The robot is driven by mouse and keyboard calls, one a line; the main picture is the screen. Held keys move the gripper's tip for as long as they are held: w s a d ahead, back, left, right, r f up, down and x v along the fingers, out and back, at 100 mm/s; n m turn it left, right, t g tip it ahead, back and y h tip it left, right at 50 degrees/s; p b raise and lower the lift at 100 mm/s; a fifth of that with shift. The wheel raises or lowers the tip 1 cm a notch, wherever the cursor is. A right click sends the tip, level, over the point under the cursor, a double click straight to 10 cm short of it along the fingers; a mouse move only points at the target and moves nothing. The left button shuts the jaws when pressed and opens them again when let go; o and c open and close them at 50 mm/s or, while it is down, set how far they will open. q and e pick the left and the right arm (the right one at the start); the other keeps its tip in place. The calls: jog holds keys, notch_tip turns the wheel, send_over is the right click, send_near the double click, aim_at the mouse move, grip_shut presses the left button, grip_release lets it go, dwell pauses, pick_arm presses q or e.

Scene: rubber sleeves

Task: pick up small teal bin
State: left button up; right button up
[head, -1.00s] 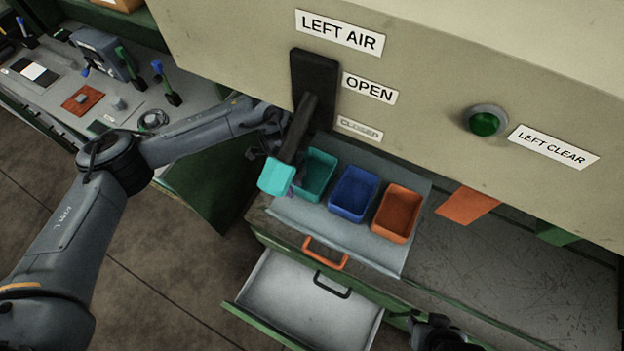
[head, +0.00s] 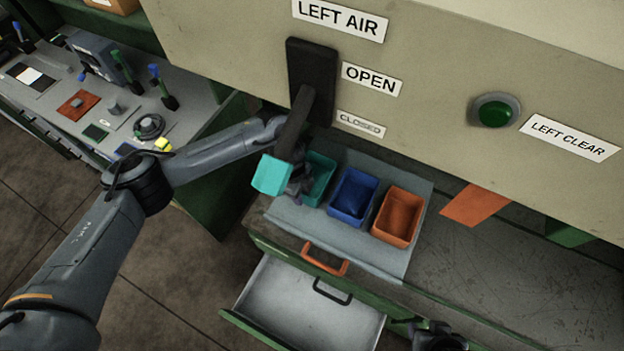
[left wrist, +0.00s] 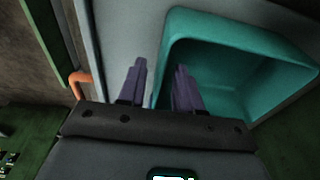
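The small teal bin (head: 321,178) stands on a grey mat (head: 290,212), left of a blue bin. The lever's turquoise grip and my left gripper partly hide it in the head view. My left gripper (head: 299,187) is at the bin's left side, partly behind that grip. In the left wrist view the gripper (left wrist: 158,66) is open, with the teal bin (left wrist: 235,85) to the right. One purple finger is outside the bin's near wall and the other overlaps its opening. Contact is unclear. My right gripper (head: 437,338) shows at the bottom edge; its fingers are unclear.
A lever with a turquoise grip (head: 272,175) hangs close over my left gripper. A blue bin (head: 353,195) and an orange bin (head: 399,216) stand to the right. Below, a drawer (head: 300,300) is open. The bench right of the mat is mostly clear.

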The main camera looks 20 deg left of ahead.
pick_arm(q)
jog(key=shift+f, duration=0.85)
jog(key=shift+d, duration=0.1)
grip_shut()
jog(key=shift+r, duration=0.15)
